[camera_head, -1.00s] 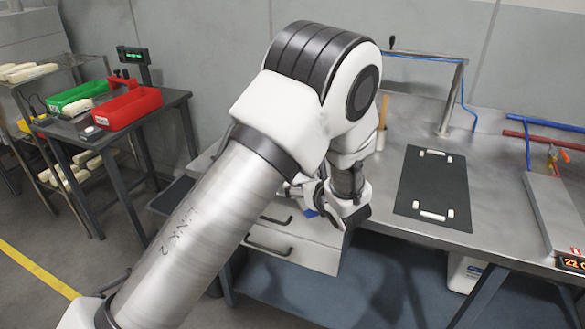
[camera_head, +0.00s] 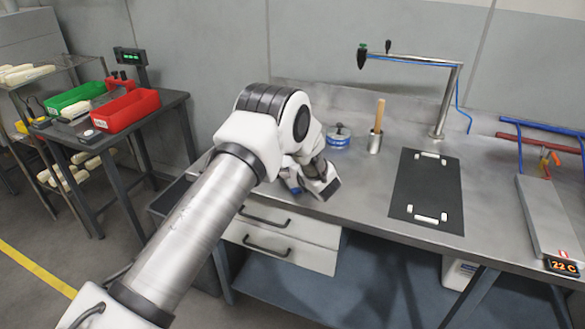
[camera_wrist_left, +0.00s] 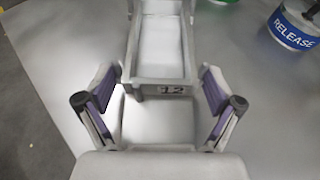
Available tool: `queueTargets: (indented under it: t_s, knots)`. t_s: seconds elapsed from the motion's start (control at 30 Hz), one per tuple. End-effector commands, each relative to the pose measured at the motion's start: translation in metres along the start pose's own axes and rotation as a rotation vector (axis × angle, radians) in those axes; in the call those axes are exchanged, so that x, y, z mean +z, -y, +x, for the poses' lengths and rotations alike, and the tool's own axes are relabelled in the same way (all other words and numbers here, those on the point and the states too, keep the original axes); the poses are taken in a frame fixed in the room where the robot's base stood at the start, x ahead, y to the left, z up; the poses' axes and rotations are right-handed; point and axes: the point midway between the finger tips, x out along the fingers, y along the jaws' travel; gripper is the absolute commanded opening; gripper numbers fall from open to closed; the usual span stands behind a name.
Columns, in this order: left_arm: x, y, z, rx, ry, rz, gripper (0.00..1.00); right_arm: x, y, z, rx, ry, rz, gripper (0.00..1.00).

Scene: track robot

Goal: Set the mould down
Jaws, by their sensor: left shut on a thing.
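The mould (camera_wrist_left: 160,45) shows in the left wrist view as a pale grey open trough with a raised rim and a "12" label on its near end. My left gripper (camera_wrist_left: 158,95) is shut on it, with purple-padded fingers at either side of its near end. In the head view my left gripper (camera_head: 312,184) is low over the left part of the steel bench, near its front edge. My own arm hides the mould there. I cannot tell whether the mould touches the bench. My right gripper is not in view.
A black mat (camera_head: 408,200) with white corner pieces lies clear on the bench (camera_head: 365,190). A blue-labelled release tin (camera_head: 338,140) and a cup with a wooden handle (camera_head: 376,138) stand behind the gripper. Red (camera_head: 125,110) and green (camera_head: 75,97) bins sit on the side table.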

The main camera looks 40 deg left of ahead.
Motion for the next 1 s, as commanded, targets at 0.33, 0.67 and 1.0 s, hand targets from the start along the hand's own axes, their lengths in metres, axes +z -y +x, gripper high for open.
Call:
queueTargets:
  t_s: [0.33, 0.67, 1.0]
  knots:
    - [-0.008, 0.001, 0.003, -0.001, 0.004, -0.002, 0.25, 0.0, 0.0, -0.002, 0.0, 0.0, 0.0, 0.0]
    - [-0.011, 0.0, 0.004, -0.001, 0.0, -0.001, 1.0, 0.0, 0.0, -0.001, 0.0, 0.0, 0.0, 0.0]
    - [-0.01, 0.001, -0.024, -0.003, 0.0, 0.001, 1.0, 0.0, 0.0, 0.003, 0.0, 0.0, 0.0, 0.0]
